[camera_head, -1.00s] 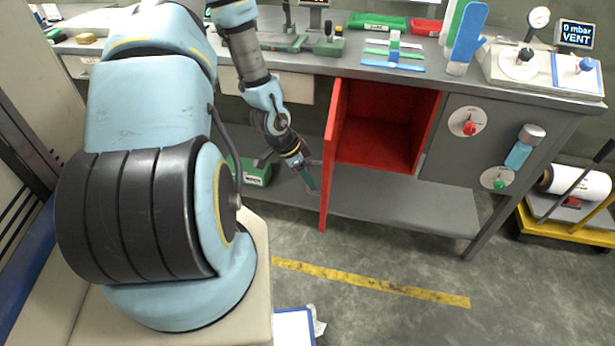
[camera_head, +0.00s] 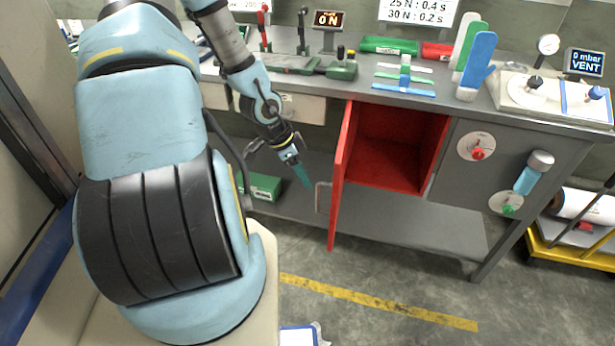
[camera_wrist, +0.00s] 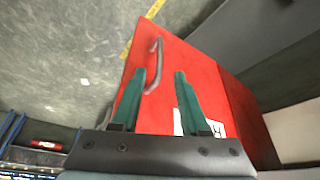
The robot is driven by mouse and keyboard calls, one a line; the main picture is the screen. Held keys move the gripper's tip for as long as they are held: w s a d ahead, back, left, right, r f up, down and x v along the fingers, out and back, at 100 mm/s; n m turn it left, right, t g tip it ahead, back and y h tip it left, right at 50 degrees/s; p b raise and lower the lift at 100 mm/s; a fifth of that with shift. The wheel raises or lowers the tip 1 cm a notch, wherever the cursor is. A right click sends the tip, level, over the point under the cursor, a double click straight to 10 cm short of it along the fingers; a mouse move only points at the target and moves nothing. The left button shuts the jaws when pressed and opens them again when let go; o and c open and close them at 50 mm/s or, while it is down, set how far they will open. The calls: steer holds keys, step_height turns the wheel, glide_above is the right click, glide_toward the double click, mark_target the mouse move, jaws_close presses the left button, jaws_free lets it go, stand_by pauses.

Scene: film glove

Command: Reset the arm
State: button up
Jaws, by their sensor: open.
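My gripper (camera_head: 303,174) has green fingers and hangs just left of the open red cabinet door (camera_head: 341,178). In the wrist view my gripper (camera_wrist: 159,98) is open, its two fingers apart with nothing held between them. The red door (camera_wrist: 205,80) fills the middle of that view, with a grey bar handle (camera_wrist: 155,65) beyond the left finger. A white label with a dark mark is partly hidden behind the right finger. I cannot tell whether the fingers touch the door.
The red compartment (camera_head: 395,150) is open and looks empty. The grey bench (camera_head: 460,103) carries a sealer, colored strips, glove shapes and a gauge panel (camera_head: 560,95). A green box (camera_head: 262,187) sits on the lower shelf. A yellow cart (camera_head: 570,250) stands at right.

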steer(key=shift+r, duration=0.1)
stand_by(0.4)
steer(key=s+a+r+n+y, duration=0.2)
steer(key=a+r+n+y, duration=0.2)
steer(key=a+r+n, duration=0.6)
steer(key=s+r+n, duration=0.4)
steer(key=s+r, duration=0.1)
steer(key=r, duration=0.4)
steer(key=shift+s+r+n+t, duration=0.15)
steer(key=shift+s+n+t, duration=0.2)
steer(key=shift+n+t, duration=0.05)
